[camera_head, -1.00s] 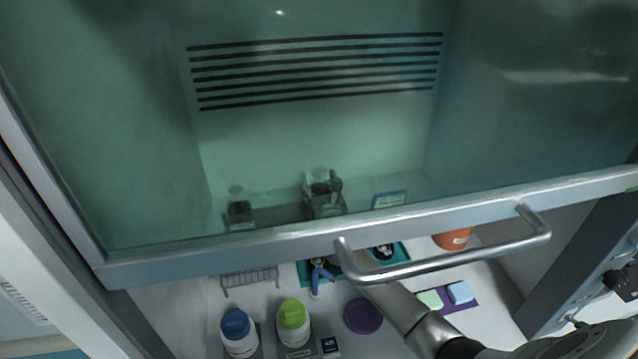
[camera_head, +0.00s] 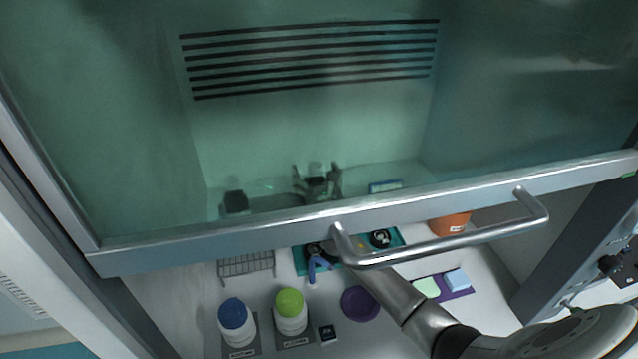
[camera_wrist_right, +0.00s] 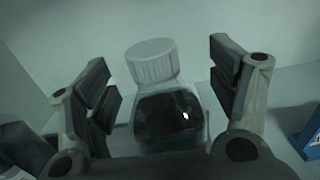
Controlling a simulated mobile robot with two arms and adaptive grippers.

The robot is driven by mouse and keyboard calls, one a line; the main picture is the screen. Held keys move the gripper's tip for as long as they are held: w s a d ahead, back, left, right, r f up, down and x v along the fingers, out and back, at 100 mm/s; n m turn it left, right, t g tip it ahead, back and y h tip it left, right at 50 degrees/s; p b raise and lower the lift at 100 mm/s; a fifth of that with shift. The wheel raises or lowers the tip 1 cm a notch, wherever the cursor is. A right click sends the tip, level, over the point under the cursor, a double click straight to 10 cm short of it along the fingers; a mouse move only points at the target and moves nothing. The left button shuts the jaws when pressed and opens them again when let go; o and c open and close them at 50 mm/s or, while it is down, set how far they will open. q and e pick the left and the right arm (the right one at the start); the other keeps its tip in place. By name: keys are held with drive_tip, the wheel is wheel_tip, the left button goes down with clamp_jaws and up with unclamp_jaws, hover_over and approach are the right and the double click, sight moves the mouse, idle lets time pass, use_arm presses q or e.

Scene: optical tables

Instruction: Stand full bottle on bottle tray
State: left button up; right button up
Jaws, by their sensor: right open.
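A clear bottle (camera_wrist_right: 168,112) with a pale ribbed cap and dark contents stands between the fingers of my right gripper (camera_wrist_right: 162,72) in the right wrist view. The fingers are open, one on each side, with gaps to the bottle. In the head view my right gripper (camera_head: 317,176) shows dimly behind the glass sash, its fingers spread around the bottle's pale cap (camera_head: 316,168). A dark flat tray-like surface (camera_head: 278,203) lies beside it behind the glass; I cannot tell whether it is the bottle tray. My left gripper is out of view.
The sash (camera_head: 300,225) and its handle (camera_head: 450,247) hang above my right arm. In front stand a blue-capped bottle (camera_head: 236,326), a green-capped bottle (camera_head: 291,318), a purple disc (camera_head: 360,303), a wire rack (camera_head: 246,265) and a teal mat (camera_head: 299,262). An orange container (camera_head: 449,224) is at right.

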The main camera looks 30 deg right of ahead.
drive_tip(key=r+v, duration=0.1)
drive_tip(key=v, duration=1.1)
drive_tip(key=shift+r, duration=0.1)
